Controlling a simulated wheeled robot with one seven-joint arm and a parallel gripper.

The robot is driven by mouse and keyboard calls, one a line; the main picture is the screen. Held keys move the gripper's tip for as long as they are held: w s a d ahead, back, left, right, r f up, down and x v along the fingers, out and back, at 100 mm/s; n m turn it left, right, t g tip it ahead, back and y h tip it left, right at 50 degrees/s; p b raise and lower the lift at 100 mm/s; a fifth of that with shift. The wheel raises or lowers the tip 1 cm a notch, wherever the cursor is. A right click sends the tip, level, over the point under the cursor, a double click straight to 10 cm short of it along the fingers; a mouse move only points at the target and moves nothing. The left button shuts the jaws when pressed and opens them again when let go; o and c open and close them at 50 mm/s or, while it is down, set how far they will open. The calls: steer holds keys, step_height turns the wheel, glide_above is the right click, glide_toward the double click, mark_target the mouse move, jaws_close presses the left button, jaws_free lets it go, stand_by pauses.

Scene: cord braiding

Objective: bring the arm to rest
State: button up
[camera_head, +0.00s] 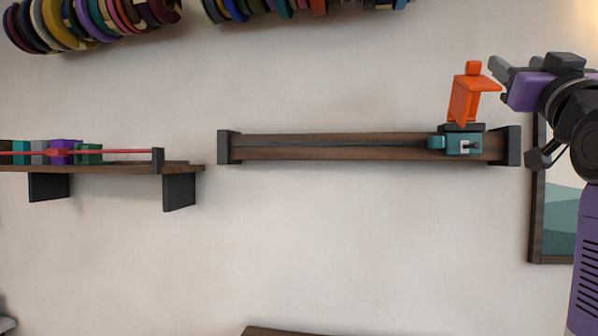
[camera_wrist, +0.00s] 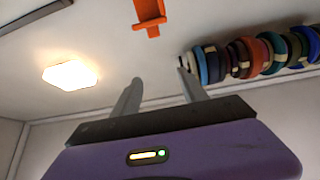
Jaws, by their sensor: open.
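My gripper (camera_head: 500,73) is at the upper right in the head view, at the end of my purple and black arm. In the wrist view its two grey fingers (camera_wrist: 160,98) stand apart with nothing between them. An orange bracket-like piece (camera_head: 466,98) stands on a teal carriage (camera_head: 462,144) on the wall rail (camera_head: 340,147). The fingers are close to the right of the orange piece's top; whether they touch it I cannot tell. The orange piece also shows at the top of the wrist view (camera_wrist: 148,15), beyond the fingertips.
A dark wooden shelf (camera_head: 120,168) at the left holds several coloured blocks and a red rod (camera_head: 110,152). Several coloured spools (camera_head: 90,22) hang along the top. A framed picture (camera_head: 560,230) is on the wall behind my arm. The wall below the rail is clear.

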steer(key=w+a+f+y, duration=0.1)
steer(key=a+f, duration=0.2)
steer(key=f, duration=1.8)
steer(key=s+a+f+n+y, duration=0.1)
steer(key=s+a+f, duration=0.15)
steer(key=f, duration=0.45)
steer(key=s+a+f+b, duration=0.1)
steer(key=s+f, duration=0.2)
steer(key=f, duration=0.4)
steer(key=s+a+f+n+y, duration=0.1)
steer(key=s+a+f, duration=0.1)
steer(key=f, duration=0.5)
steer(key=s+a+f+g+y, duration=0.1)
steer(key=s+a+f+g, duration=0.2)
steer(key=s+f, duration=0.6)
steer(key=s+a+f+n+g+y+b, duration=0.1)
steer(key=s+a+f+g+y, duration=0.1)
steer(key=s+f, duration=0.8)
steer(key=s+a+f+n+g+y, duration=0.1)
steer(key=s+a+f+g, duration=0.2)
steer(key=s+f, duration=0.7)
steer(key=s+a, duration=0.2)
steer(key=s, duration=0.6)
steer(key=shift+a+g+y+b, duration=0.15)
steer(key=shift+g+y+b, duration=0.15)
steer(key=shift+g+b, duration=0.1)
